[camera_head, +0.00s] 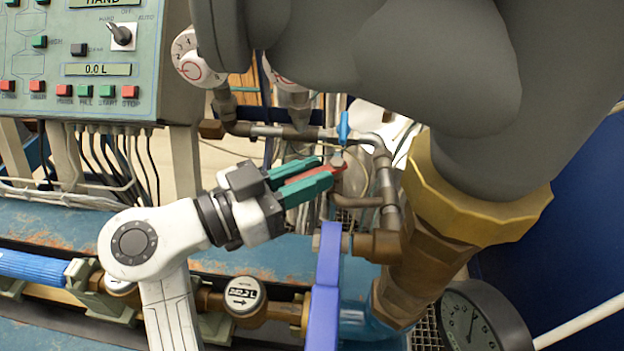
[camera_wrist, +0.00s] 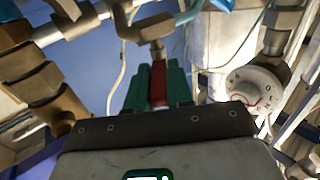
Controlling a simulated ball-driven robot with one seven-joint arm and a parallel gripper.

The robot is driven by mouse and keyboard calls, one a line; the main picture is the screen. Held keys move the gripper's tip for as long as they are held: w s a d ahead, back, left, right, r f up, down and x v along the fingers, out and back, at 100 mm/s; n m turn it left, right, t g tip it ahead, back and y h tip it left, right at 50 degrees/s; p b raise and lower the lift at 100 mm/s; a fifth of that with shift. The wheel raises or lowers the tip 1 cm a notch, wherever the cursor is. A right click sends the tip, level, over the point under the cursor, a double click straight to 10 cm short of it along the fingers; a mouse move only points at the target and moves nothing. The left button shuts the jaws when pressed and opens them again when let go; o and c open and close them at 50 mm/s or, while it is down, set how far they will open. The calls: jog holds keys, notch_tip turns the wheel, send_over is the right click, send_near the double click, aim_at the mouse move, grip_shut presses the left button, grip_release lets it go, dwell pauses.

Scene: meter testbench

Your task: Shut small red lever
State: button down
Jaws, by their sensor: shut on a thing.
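The small red lever (camera_head: 312,174) sits on a valve among the brass pipes, in the middle of the head view. My gripper (camera_head: 304,180) has two green fingers, one on each side of the lever, and is shut on it. In the wrist view the red lever (camera_wrist: 158,82) shows between the green fingers (camera_wrist: 158,88), with its far end at a metal pipe fitting. Part of the lever is hidden by the fingers.
A blue lever (camera_head: 325,285) stands upright just below my gripper. A small blue handle (camera_head: 343,128) is close above. A control panel (camera_head: 85,60) is at the upper left, a large brass fitting (camera_head: 440,215) at the right, and a gauge (camera_head: 478,318) at the lower right.

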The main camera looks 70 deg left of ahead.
jog(key=c, duration=1.1)
grip_release()
jog(key=shift+r, duration=0.3)
jog(key=shift+o, duration=0.5)
jog(key=shift+f, duration=0.15)
jog(key=b+v, duration=0.3)
jog(key=v, duration=0.7)
jog(key=shift+s, duration=0.35)
jog(key=shift+d, duration=0.15)
jog(key=shift+c, duration=0.2)
